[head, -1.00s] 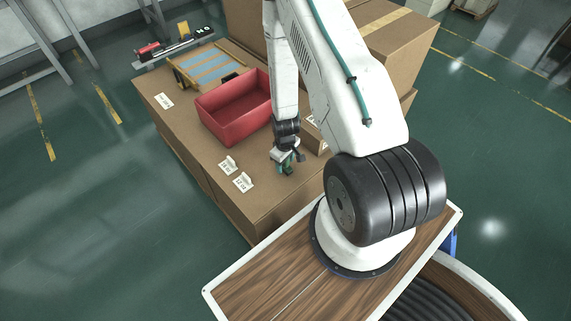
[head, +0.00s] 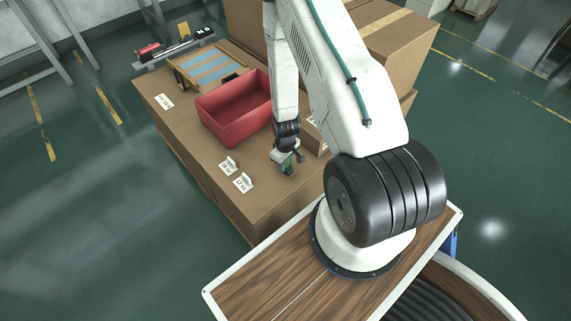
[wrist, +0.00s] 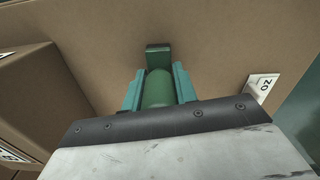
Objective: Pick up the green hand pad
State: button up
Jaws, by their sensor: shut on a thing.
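The green hand pad (wrist: 158,88) shows in the wrist view as a dark green rounded body with a flat block at its far end. My gripper (wrist: 157,90) is shut on it, with one teal finger along each side. In the head view my gripper (head: 287,167) is at the near part of the cardboard box top, to the right of the white labels. The pad is mostly hidden by the gripper there. I cannot tell whether the pad touches the cardboard.
A red bin (head: 237,122) stands on the cardboard surface (head: 205,160) behind and left of my gripper. White labels (head: 243,182) lie to the left. A small cardboard box (wrist: 45,95) is close on the left in the wrist view. Taller boxes (head: 385,50) stand behind.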

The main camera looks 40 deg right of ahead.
jog(key=shift+w+r, duration=0.1)
jog(key=shift+r, duration=0.4)
notch_tip(320, 180, up, 2)
jog(key=shift+r, duration=0.1)
jog(key=s+a, duration=0.3)
jog(key=s, duration=0.4)
jog(key=s+a+r, duration=0.1)
jog(key=s+a, duration=0.3)
jog(key=s, duration=0.3)
jog(key=shift+s+a, duration=0.15)
jog(key=shift+a, duration=0.1)
jog(key=shift+r, duration=0.1)
